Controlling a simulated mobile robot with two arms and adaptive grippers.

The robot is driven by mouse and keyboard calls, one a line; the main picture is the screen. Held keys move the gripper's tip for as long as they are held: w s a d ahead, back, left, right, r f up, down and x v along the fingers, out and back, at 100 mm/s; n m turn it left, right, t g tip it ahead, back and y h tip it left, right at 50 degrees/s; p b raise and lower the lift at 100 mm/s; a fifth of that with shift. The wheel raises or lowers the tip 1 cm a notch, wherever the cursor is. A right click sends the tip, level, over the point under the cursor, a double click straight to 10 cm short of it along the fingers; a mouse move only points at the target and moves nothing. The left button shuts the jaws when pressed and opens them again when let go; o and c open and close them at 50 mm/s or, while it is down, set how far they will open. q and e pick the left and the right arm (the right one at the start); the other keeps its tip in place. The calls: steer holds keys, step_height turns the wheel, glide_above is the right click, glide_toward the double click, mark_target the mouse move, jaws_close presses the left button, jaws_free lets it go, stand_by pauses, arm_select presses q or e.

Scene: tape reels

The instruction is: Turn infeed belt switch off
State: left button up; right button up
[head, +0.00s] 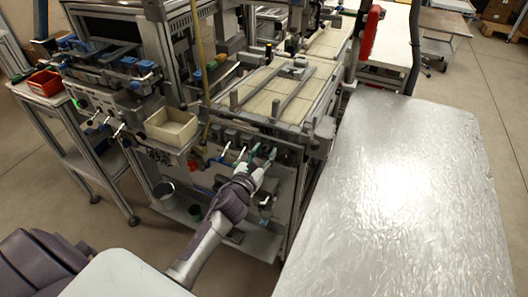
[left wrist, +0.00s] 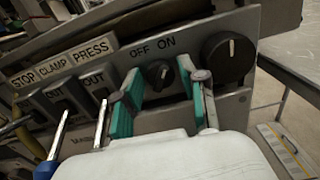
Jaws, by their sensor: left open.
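In the left wrist view a small black rotary switch (left wrist: 158,74) sits on a grey panel below the words OFF and ON. I cannot tell for sure which word its handle points to. No infeed belt label is readable there. My left gripper (left wrist: 160,88) has green-padded fingers spread apart, one to each side of the switch as seen from the wrist, with a gap to the knob. In the head view my left gripper (head: 262,159) is at the front panel of the middle machine, and it hides the switch. My right gripper is not in view.
A larger black dial (left wrist: 228,56) is right of the switch, close to the right finger. Labels STOP, CLAMP and PRESS (left wrist: 64,62) are to the left, with toggle levers below. A shiny metal table (head: 400,190) stands right of the machine; a beige bin (head: 172,127) is left.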

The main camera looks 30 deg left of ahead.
arm_select(q)
jaws_close()
steer(key=shift+n, duration=0.4)
steer(key=n, duration=0.2)
steer(key=shift+n, duration=0.4)
steer(key=n, duration=0.3)
steer(key=shift+n, duration=0.3)
steer(key=n, duration=0.6)
steer(key=shift+a+f+n, duration=0.1)
steer(key=shift+n, duration=0.2)
